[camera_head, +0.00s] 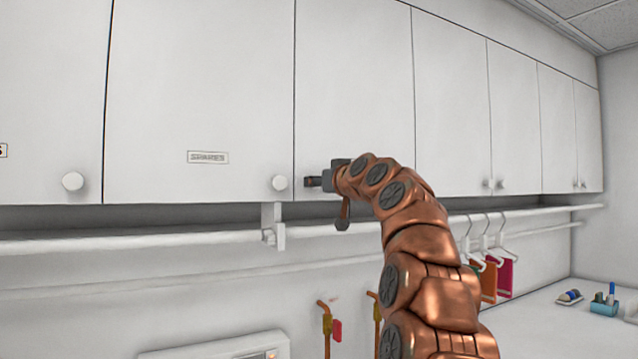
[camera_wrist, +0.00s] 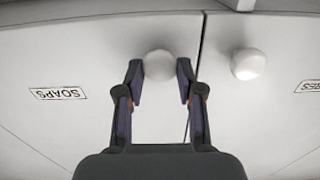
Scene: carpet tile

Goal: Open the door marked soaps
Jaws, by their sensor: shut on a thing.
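The soaps door (camera_head: 350,75) is a white overhead cabinet door, just right of the spares door in the head view. It looks shut and level with its neighbours. Its soaps label (camera_wrist: 58,93) shows upside down in the wrist view; my arm seems to hide it in the head view. Its round white knob (camera_wrist: 158,63) is between my two fingers in the wrist view. My gripper (camera_head: 313,182) is shut on this knob, which the fingers hide in the head view.
The spares door (camera_head: 200,70) has its own knob (camera_head: 279,183), close beside my gripper. A white rail (camera_head: 130,240) runs below the cabinets, with hangers (camera_head: 487,243) to the right. A counter (camera_head: 550,325) with small items lies at the lower right.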

